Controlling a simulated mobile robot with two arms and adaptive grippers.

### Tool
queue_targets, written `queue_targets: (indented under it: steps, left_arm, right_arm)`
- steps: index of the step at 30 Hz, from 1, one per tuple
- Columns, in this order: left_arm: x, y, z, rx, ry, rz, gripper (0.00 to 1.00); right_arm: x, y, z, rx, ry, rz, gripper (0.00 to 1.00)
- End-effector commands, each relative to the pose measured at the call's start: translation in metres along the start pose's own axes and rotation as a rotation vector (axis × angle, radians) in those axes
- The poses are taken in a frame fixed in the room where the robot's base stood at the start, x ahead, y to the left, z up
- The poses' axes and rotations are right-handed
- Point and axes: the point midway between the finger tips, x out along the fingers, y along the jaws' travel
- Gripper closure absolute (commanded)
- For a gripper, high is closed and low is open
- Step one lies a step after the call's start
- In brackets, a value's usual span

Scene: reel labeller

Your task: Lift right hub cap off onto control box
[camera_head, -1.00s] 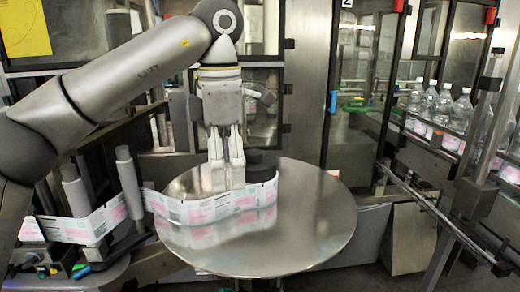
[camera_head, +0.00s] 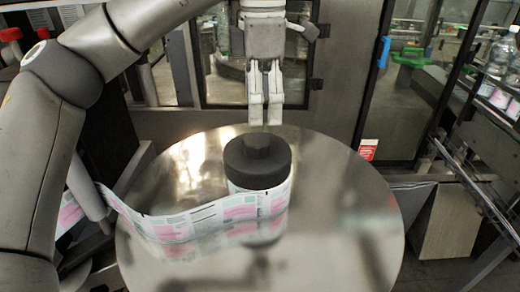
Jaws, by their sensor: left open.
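The right hub cap (camera_head: 258,162) is a dark, round cap with a raised knob on top. It sits on the hub in the middle of the round metal reel plate (camera_head: 345,215), with the label strip (camera_head: 185,226) wrapped around the front below it. My left gripper (camera_head: 265,112) points down just above and behind the cap's knob. Its two pale fingers are a little apart with nothing visible between them, and I see no clear contact with the cap. The control box is not clearly visible. My right gripper is not in view.
The label strip runs left from the hub to a grey roller (camera_head: 88,188). Machine doors with glass stand behind the plate. Bottles (camera_head: 503,60) stand on a line at the far right, beside metal rails. The right part of the plate is bare.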

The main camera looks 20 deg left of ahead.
Motion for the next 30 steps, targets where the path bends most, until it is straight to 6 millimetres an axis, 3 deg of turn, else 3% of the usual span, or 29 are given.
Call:
queue_targets:
  steps: [6, 18, 24, 30]
  left_arm:
    - [0.027, 0.001, -0.001, 0.000, 0.000, -0.002, 0.23]
    - [0.054, 0.006, -0.007, -0.002, 0.001, -0.004, 0.23]
    - [0.078, 0.008, -0.008, -0.002, 0.002, -0.001, 0.23]
    - [0.084, 0.008, -0.007, -0.002, -0.001, 0.000, 0.23]
  right_arm:
    - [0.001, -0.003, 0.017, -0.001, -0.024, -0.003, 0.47]
    - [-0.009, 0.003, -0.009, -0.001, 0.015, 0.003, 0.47]
    - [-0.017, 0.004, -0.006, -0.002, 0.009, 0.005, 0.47]
    - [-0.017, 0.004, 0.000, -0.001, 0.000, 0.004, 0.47]
